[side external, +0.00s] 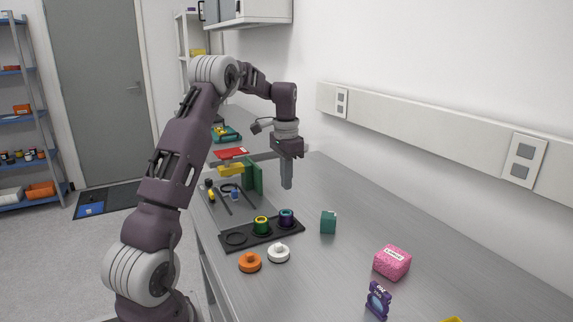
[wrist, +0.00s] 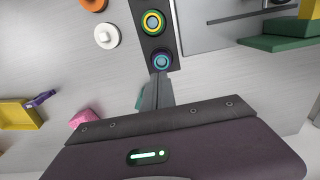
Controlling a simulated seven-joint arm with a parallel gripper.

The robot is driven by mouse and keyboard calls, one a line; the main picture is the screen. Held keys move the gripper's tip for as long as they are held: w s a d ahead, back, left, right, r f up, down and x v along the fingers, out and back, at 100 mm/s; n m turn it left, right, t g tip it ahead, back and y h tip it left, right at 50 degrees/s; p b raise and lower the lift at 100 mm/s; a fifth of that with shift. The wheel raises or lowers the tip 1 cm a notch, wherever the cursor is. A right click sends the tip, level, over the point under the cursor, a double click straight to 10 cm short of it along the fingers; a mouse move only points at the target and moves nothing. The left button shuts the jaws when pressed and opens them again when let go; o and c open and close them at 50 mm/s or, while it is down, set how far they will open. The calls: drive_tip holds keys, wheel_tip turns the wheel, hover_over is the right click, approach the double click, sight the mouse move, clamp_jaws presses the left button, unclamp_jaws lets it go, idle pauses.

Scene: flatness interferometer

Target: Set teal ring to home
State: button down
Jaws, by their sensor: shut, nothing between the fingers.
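A black plate (side external: 236,246) with round stations lies on the grey bench. Its left station shows an empty dark ring. The middle station holds a green and yellow ringed piece (side external: 261,224), also in the wrist view (wrist: 153,22). The right station holds a purple piece (side external: 286,214) with a teal ring (wrist: 161,60) showing inside its rim in the wrist view. My gripper (side external: 287,187) is shut and empty, pointing down above the bench behind the plate. In the wrist view its fingertips (wrist: 160,75) appear just below the purple piece. Their exact height above it cannot be told.
An orange knob (side external: 250,263) and a white knob (side external: 278,254) lie in front of the plate. A green block (side external: 328,222) stands to its right, with a pink package (side external: 391,262) and purple object (side external: 377,301) nearer. Tools and a green upright panel (side external: 258,178) are behind.

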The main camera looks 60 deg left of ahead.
wheel_tip(320, 180, up, 6)
drive_tip(key=shift+f, duration=0.2)
idle(0.3)
